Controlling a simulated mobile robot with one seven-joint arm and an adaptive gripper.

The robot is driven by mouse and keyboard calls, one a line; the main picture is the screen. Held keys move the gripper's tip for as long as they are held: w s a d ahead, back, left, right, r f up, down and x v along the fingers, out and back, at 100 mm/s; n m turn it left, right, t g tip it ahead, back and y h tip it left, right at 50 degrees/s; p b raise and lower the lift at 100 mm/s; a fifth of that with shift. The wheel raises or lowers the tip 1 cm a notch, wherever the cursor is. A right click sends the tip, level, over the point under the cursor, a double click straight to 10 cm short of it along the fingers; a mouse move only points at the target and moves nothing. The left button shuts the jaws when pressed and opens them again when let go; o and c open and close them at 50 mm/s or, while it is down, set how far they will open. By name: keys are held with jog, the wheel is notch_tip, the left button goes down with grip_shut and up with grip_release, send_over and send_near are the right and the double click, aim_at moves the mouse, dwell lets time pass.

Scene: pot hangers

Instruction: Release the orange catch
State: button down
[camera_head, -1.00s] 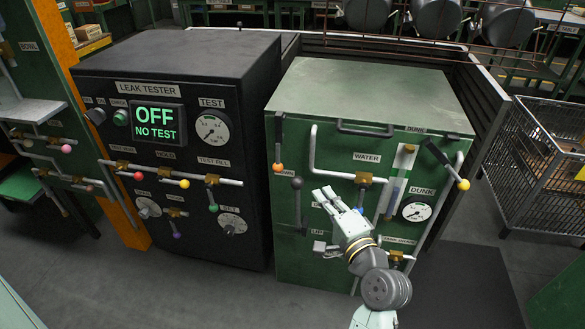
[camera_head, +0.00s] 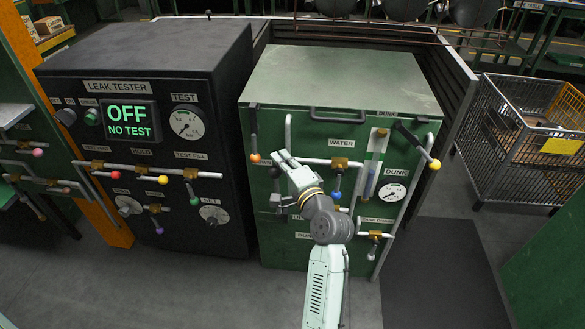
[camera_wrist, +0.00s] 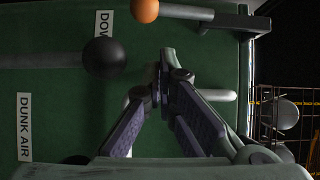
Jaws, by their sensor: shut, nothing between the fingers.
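The orange catch (camera_head: 254,132) is a thin lever hanging down at the upper left of the green dunk tank's front, with an orange ball (camera_head: 255,158) at its lower end. In the wrist view the orange ball (camera_wrist: 145,10) shows at the top edge, on a grey bar. My gripper (camera_head: 279,157) is just right of the ball in the head view and apart from it. In the wrist view my gripper (camera_wrist: 166,72) has its fingertips together and empty, below the ball in the picture. Whatever the catch engages cannot be made out.
A black ball-ended lever (camera_wrist: 104,57) is close beside my fingers. Pipes and a blue-knobbed valve (camera_head: 337,180) are right of my gripper. The black leak tester (camera_head: 150,75) stands to the left. A wire cart (camera_head: 500,150) stands right, beyond open floor.

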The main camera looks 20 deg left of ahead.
aim_at(253, 162)
jog(key=shift+s+a+p, duration=0.15)
jog(key=shift+a, duration=0.7)
jog(key=shift+s+a+p, duration=0.15)
jog(key=shift+a, duration=0.65)
jog(key=shift+s+a+f+m+t+y+b, duration=0.15)
jog(key=shift+a+f+m+t+y+b, duration=0.25)
jog(key=shift+m+b, duration=0.35)
jog(key=m+b, duration=0.1)
jog(key=a+m+t+b, duration=0.1)
jog(key=m, duration=0.1)
jog(key=a+f+m+t+y+b, duration=0.1)
jog(key=shift+s+a+f, duration=0.1)
jog(key=shift+s+a, duration=0.1)
jog(key=shift+s, duration=0.2)
jog(key=shift+s+a+m+t+b, duration=0.15)
jog(key=shift+a+m+t+b, duration=0.25)
jog(key=shift+m+t, duration=0.55)
jog(key=shift+s+a+r+g+p, duration=0.1)
jog(key=shift+a+r+g+p, duration=0.1)
jog(key=shift+a, duration=0.2)
jog(key=shift+s+a+r+g+p, duration=0.1)
jog(key=shift+a+r+p, duration=0.1)
jog(key=shift+a, duration=0.15)
jog(key=shift+s+a, duration=0.1)
jog(key=shift+a, duration=0.05)
